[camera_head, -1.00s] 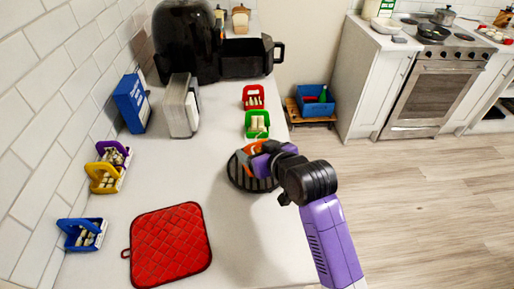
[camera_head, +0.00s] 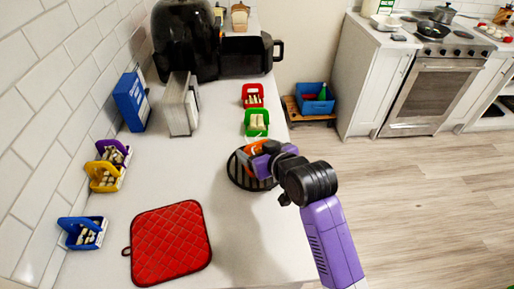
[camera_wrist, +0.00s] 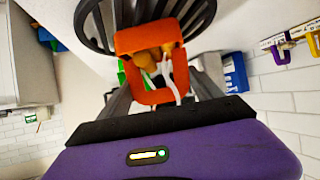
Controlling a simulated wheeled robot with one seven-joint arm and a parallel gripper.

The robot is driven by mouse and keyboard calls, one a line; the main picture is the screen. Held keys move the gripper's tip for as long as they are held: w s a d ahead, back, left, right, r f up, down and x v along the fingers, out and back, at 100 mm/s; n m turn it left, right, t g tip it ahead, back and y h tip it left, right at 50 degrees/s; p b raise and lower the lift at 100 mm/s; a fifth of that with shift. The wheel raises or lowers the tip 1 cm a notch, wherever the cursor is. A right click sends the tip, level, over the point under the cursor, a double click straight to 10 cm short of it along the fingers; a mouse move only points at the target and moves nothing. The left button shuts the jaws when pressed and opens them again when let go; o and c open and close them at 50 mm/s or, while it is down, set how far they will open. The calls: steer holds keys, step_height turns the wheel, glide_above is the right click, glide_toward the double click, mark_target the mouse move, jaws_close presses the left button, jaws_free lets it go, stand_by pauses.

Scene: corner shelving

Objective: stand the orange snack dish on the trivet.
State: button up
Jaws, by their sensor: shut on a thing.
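The orange snack dish (camera_head: 258,146) is at my gripper (camera_head: 259,157), over the black round slatted trivet (camera_head: 239,176) near the counter's right edge. In the wrist view the orange dish (camera_wrist: 150,42) is between the two fingers of my gripper (camera_wrist: 158,82), which is shut on it. Pale and yellowish pieces show inside the dish. The trivet (camera_wrist: 98,22) shows behind the dish in the wrist view. My arm hides part of the trivet in the head view. I cannot tell whether the dish touches the trivet.
Green (camera_head: 257,123) and red (camera_head: 253,96) snack dishes stand just behind the trivet. Purple (camera_head: 116,152), yellow (camera_head: 102,177) and blue (camera_head: 82,233) ones line the left wall. A red quilted mat (camera_head: 170,245) lies in front. The counter between is clear.

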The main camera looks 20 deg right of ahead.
steer(key=o, duration=2)
steer(key=shift+r, duration=0.1)
steer(key=shift+o, duration=0.8)
